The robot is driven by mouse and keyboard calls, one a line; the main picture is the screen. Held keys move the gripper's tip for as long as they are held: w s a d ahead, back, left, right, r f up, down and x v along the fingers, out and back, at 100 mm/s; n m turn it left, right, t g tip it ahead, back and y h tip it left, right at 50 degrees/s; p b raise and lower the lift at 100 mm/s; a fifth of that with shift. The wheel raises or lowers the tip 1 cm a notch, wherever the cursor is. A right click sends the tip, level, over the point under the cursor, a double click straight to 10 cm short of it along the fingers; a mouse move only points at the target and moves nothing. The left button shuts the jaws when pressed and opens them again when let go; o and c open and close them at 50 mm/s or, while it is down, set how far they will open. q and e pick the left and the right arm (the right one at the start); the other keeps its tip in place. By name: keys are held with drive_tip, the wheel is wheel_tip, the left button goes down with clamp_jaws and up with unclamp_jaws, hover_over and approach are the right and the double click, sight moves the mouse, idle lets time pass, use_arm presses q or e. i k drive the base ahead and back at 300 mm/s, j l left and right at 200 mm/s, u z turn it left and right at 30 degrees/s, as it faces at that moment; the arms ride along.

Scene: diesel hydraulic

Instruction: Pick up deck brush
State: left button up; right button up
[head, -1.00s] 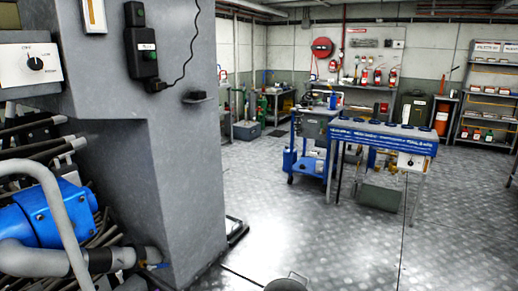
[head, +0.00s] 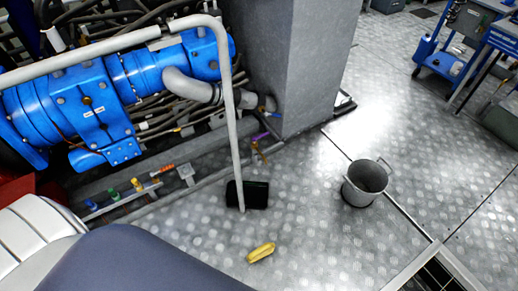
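A small yellow object (head: 261,253) lies on the metal floor at the lower middle of the head view. It looks like a short block or brush, but its details are too small to make out. A flat black object (head: 249,194) lies on the floor just above it, partly behind the grey rail post. I cannot tell for certain which of the two is the deck brush. Neither of my grippers is in view.
A grey pipe railing (head: 229,110) stands before blue machinery (head: 90,110) at the left. A metal bucket (head: 366,183) stands right of the black object. A floor grating (head: 438,275) is at the lower right. The floor around the yellow object is clear.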

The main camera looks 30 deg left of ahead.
sight(264, 250)
drive_tip(key=k+j+u, duration=0.2)
drive_tip(key=k, duration=0.3)
drive_tip(key=k+j+u, duration=0.2)
drive_tip(key=k, duration=0.3)
